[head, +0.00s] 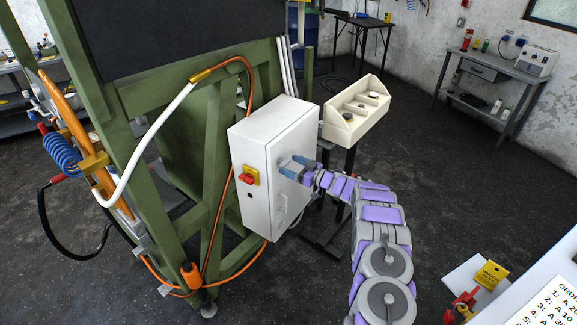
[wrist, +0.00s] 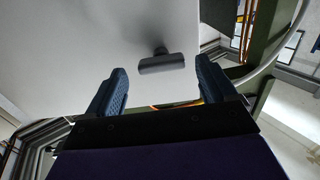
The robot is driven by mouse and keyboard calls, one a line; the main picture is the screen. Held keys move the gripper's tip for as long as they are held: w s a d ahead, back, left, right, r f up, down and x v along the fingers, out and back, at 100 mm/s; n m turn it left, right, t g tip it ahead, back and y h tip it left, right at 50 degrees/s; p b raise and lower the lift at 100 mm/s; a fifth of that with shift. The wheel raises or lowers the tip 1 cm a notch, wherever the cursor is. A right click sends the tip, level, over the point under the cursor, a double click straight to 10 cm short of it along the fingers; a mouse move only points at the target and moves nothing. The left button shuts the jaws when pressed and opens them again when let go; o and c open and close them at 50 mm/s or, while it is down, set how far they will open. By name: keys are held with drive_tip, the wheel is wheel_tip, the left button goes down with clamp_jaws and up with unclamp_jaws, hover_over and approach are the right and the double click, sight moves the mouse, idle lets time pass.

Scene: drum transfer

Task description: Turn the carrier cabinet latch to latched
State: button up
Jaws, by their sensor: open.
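The carrier cabinet (head: 262,140) is a white box mounted on the green frame. Its latch (wrist: 162,65) is a small dark T-shaped handle on a pale cabinet face, with its bar lying nearly level in the wrist view. My gripper (head: 293,166) is at the cabinet's right-hand face in the head view, where it hides the latch. In the wrist view my gripper (wrist: 160,78) has its two blue fingers spread, one to each side of the latch bar. The bar appears just beyond the fingertips, with gaps on both sides; I see no contact.
A red rotary switch on a yellow plate (head: 249,175) is on the cabinet's other visible face. An orange cable (head: 213,215) and white hose (head: 150,135) run along the green frame. A cream bin (head: 357,111) stands close behind my arm.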

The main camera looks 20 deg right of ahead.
drive_tip(key=shift+x, duration=0.95)
drive_tip(key=shift+r, duration=0.1)
drive_tip(key=c, duration=1.1)
